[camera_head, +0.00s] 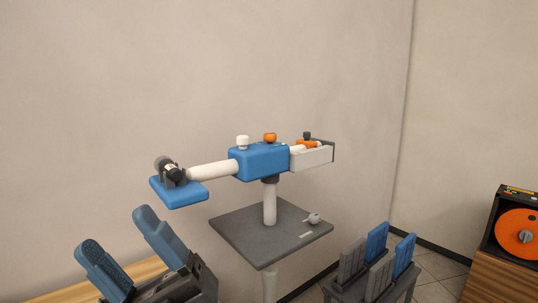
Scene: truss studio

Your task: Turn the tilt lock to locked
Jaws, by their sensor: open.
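A device with a blue central block (260,162) stands on a white post (269,204) rising from a dark grey square plate (240,232). On the block are a white knob (243,142) and an orange knob (270,137). On the plate's right side is a small grey knob with a lever (313,219), beside a short white mark (306,235). I cannot tell which of these is the tilt lock, nor its setting. My gripper (117,230) is at the lower left, its two blue fingers apart and empty. It is left of the plate and clear of the device.
A white arm (212,171) ends in a blue pad (180,194) on the left. A white tray (311,158) holds an orange part on the right. A dark rack (350,288) with blue and grey slabs stands lower right. An orange disc (522,235) is far right. Wall lies behind.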

